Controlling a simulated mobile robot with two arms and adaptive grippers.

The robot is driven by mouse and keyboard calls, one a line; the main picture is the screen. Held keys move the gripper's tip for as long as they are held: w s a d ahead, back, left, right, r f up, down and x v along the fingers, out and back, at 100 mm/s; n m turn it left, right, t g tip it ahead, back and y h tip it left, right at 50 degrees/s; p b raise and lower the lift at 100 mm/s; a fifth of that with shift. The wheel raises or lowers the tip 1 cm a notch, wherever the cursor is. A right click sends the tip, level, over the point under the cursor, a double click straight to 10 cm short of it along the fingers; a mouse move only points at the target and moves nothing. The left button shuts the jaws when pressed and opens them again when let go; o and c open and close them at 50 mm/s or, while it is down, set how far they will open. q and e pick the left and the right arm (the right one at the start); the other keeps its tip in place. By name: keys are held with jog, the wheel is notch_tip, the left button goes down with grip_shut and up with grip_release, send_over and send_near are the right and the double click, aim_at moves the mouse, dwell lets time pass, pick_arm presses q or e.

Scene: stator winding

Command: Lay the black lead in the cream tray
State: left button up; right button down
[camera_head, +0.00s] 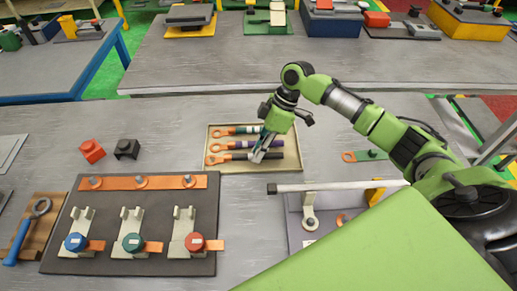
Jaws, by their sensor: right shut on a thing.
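The cream tray (290,164) lies near the middle of the table. The black lead (236,157), with a copper lug at its left end, lies along the tray's front side. My right gripper (258,156) reaches down over the tray and is shut on the black lead's right part, hiding some of it. I cannot tell whether the lead touches the tray floor. Behind it in the tray lie a purple lead (238,146) and a lead with white and teal parts (246,130), both with copper lugs at left. My left gripper is not in view.
A dark board (60,240) with a copper bar and three coloured terminals stands at front left. Red (92,151) and black (127,149) blocks sit behind it. A green lead (371,155) lies right of the tray. A fixture with a white bar (335,187) stands in front.

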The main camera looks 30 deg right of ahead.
jog(key=shift+f, duration=0.1)
jog(key=shift+f, duration=0.5)
jog(key=c, duration=2)
grip_release()
